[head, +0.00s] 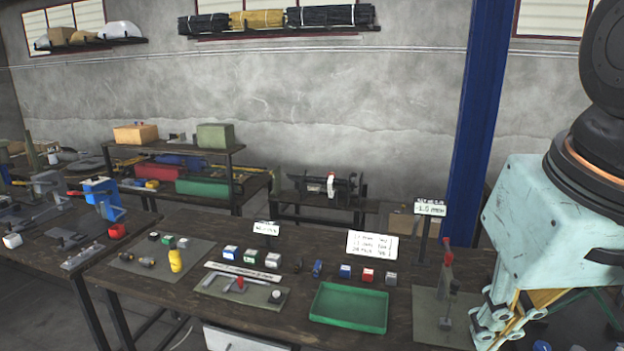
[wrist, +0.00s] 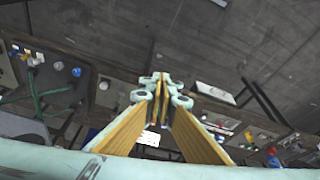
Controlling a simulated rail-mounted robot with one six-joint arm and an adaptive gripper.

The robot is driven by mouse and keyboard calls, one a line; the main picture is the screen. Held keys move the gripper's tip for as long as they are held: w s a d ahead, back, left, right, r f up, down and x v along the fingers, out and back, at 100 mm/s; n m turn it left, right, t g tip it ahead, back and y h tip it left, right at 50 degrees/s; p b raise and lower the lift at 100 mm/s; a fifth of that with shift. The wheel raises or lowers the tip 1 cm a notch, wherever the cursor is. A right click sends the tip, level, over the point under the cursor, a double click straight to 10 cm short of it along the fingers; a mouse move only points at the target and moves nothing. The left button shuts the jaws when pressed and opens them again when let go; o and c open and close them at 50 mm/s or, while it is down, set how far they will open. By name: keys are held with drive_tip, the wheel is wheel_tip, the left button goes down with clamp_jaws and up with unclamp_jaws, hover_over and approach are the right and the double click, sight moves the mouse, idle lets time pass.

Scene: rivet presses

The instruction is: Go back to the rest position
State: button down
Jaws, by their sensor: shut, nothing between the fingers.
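My gripper (head: 492,322) is at the right edge of the head view, mint green with yellow-brown finger plates, in front of the right end of the workbench (head: 255,317). In the wrist view my gripper (wrist: 160,84) points away from the camera, its fingertips together and nothing between them. A grey-green mat with an upright press (head: 447,290) with a red handle stands just left of the gripper in the head view. I cannot tell the exact gap between them.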

drive_tip(key=s+f+b, duration=0.1)
drive_tip(key=s+f, duration=0.1)
drive_tip(key=s, duration=0.3)
drive_tip(key=shift+s+a+f, duration=0.15)
drive_tip(key=shift+s+a, duration=0.1)
drive_tip(key=shift+a, duration=0.2)
idle(1.2)
